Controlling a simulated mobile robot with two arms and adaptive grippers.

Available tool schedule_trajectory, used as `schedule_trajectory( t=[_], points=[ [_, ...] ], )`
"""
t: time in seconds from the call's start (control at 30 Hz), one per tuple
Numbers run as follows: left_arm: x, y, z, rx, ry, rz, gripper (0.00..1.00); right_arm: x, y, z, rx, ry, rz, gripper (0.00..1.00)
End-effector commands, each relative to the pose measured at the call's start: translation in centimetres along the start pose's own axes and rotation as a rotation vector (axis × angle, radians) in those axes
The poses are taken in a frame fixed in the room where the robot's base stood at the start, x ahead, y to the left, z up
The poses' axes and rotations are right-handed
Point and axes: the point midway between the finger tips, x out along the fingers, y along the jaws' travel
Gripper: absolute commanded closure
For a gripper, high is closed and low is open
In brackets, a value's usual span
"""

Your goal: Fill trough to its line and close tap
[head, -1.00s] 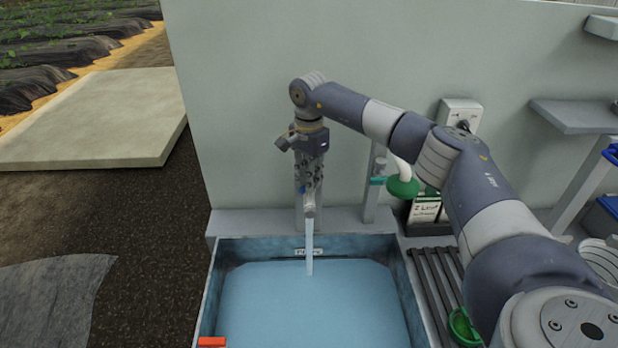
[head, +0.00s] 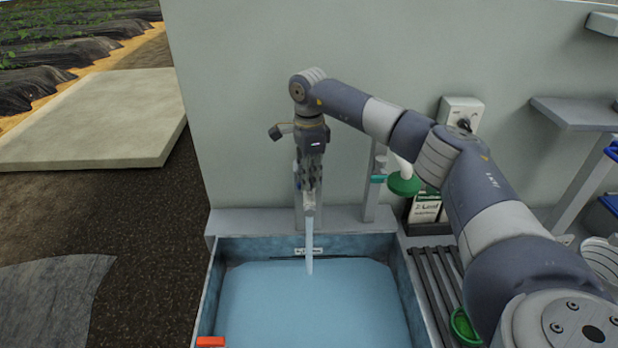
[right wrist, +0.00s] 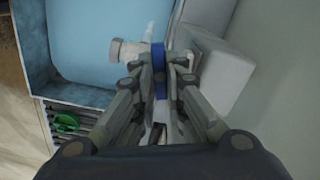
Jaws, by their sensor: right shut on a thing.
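The blue trough (head: 210,290) stands below the wall and holds a wide sheet of pale blue water (head: 310,305). A small light label (head: 308,251) is on its back inner wall, just above the water. The metal tap (head: 309,211) is over the back edge, and a stream (head: 309,256) runs from it into the trough. My right gripper (head: 309,185) points down at the tap. In the right wrist view its fingers are shut on the blue tap handle (right wrist: 158,75), beside the tap spout (right wrist: 128,51). The fingers hide part of the handle. My left gripper is out of view.
A slatted rack (head: 435,275) with a green item (head: 463,325) adjoins the trough on the right. A green funnel-like piece (head: 404,184) and a packet (head: 425,207) stand behind my right arm. An orange marker (head: 210,342) is on the near left rim.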

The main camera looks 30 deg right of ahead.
Motion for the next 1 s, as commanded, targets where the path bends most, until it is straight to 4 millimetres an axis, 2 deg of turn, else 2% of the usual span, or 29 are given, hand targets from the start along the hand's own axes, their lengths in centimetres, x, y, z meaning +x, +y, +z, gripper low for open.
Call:
schedule_trajectory(
  t=[0.43, 1.0],
  points=[
    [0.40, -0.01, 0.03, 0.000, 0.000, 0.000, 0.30, -0.14, -0.10, 0.04, 0.277, -0.002, -0.004, 1.00],
    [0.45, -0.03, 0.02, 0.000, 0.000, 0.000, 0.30, -0.20, -0.14, 0.01, 0.345, -0.003, -0.005, 1.00]
  ],
)
